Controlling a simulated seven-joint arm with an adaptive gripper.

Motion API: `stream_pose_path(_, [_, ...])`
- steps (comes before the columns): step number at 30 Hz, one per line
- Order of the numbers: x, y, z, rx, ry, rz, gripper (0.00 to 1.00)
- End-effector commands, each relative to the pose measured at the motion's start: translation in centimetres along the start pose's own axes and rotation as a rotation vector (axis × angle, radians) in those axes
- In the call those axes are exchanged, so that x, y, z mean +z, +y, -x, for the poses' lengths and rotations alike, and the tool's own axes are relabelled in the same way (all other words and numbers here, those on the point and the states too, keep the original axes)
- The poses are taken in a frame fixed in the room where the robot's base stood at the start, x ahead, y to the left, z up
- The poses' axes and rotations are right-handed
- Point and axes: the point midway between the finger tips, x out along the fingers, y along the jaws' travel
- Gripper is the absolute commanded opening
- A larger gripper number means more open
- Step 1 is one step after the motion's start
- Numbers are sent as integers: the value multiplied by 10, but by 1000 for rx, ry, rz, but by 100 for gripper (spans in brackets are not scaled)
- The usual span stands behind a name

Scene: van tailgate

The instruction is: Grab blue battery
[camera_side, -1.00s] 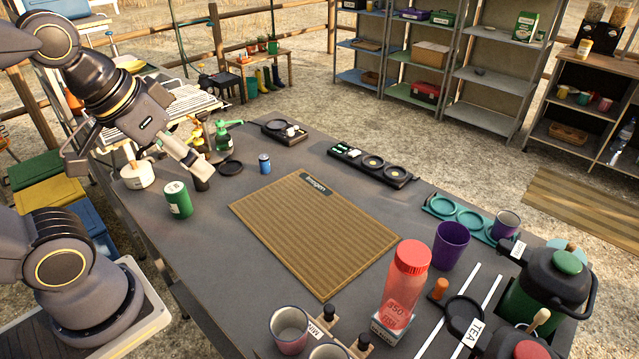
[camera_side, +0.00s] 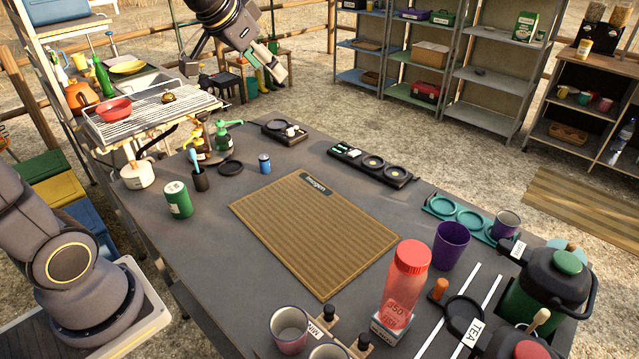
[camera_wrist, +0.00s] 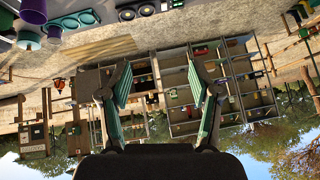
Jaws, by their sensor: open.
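The blue battery (camera_side: 264,163) is a small blue cylinder with a pale top. It stands upright on the grey table, left of the ribbed brown mat, in the side view. I cannot make it out in the wrist view. My gripper (camera_side: 232,70) is raised high above the far left of the table, well apart from the battery. In the wrist view my gripper (camera_wrist: 160,68) shows two spread fingers with teal pads and nothing between them.
Near the battery are a black ring (camera_side: 231,168), a dark cup (camera_side: 201,181) with a blue-handled tool, a green can (camera_side: 178,200) and a black charger tray (camera_side: 285,138). The brown mat (camera_side: 315,235) is bare. A grill rack (camera_side: 150,112) stands at the left.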

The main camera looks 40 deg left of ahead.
Motion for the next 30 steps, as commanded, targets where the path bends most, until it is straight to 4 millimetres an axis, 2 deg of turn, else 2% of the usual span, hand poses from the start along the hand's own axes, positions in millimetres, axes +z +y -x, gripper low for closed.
stream_pose_path(1, [-7, -22, -30, -12, -28, 23, 63])
stream_pose_path(3, [-12, -53, -70, -25, -56, 53, 63])
stream_pose_path(5, [-9, -80, -105, -33, -82, 87, 63])
stream_pose_path(6, [-2, -98, -128, -35, -103, 114, 63])
stream_pose_path(8, [13, -122, -160, -38, -135, 158, 63])
stream_pose_path(9, [26, -136, -178, -38, -159, 189, 63])
stream_pose_path(12, [63, -161, -215, -30, -221, 261, 63])
stream_pose_path(15, [97, -173, -236, -19, -274, 312, 63])
stream_pose_path(18, [116, -179, -246, -17, -300, 339, 63])
stream_pose_path(22, [123, -180, -264, -20, -301, 344, 63])
stream_pose_path(30, [141, -178, -324, -21, -301, 341, 63])
